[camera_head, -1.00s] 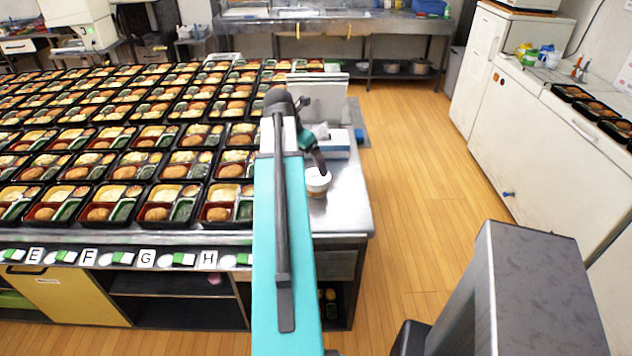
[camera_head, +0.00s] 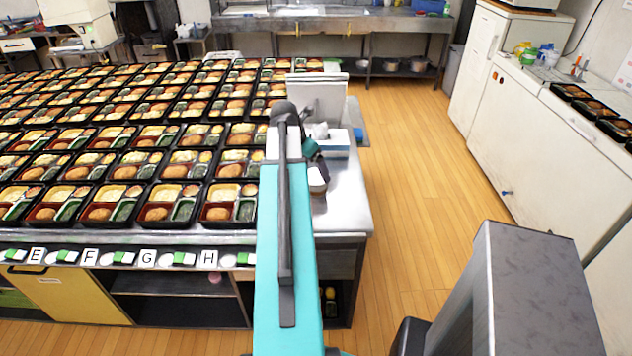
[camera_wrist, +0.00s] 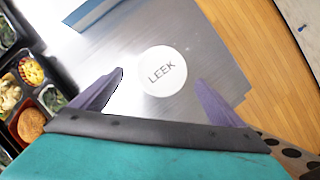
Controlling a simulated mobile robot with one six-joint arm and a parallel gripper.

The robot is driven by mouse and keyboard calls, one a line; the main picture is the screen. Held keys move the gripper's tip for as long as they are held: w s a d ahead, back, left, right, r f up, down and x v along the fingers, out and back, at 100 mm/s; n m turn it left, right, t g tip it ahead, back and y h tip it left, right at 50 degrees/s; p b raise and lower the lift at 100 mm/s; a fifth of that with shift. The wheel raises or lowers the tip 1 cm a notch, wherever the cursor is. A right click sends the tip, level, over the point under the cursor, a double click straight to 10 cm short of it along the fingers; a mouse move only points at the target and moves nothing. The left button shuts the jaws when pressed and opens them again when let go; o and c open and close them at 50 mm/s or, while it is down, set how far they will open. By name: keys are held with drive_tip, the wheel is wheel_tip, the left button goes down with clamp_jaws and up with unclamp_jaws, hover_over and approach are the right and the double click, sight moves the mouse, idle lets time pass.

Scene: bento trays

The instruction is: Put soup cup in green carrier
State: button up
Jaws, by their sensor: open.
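The soup cup is white with a round lid marked LEEK (camera_wrist: 162,70). It stands on the metal counter near its right end. In the head view the cup (camera_head: 318,181) shows only partly, behind my arm. My gripper (camera_wrist: 160,79) is open, its two purple fingers on either side of the lid in the wrist view, with a gap on both sides. I cannot tell how far above the lid the fingertips are. I cannot make out a green carrier with certainty in either view.
Rows of filled black bento trays (camera_head: 217,213) cover the counter to the left. A white and blue box (camera_head: 335,151) stands behind the cup. Bare metal (camera_head: 350,205) lies right of the cup, then open wooden floor. White cabinets (camera_head: 560,160) line the right.

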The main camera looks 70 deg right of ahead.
sight(315, 176)
drive_tip(key=shift+p+x, duration=0.7)
drive_tip(key=shift+x, duration=1.4)
drive_tip(key=shift+r, duration=0.1)
drive_tip(key=c, duration=1.4)
drive_tip(key=shift+r, duration=0.1)
drive_tip(key=shift+d+r+b, duration=0.1)
drive_tip(key=shift+r+b, duration=0.7)
drive_tip(key=shift+r, duration=0.8)
drive_tip(key=w+a+b, duration=0.2)
drive_tip(key=a, duration=0.5)
drive_tip(key=w+a+r+b, duration=0.1)
drive_tip(key=w+a, duration=0.1)
drive_tip(key=a, duration=0.6)
drive_tip(key=shift+a+r+b, duration=0.3)
drive_tip(key=shift+b, duration=0.1)
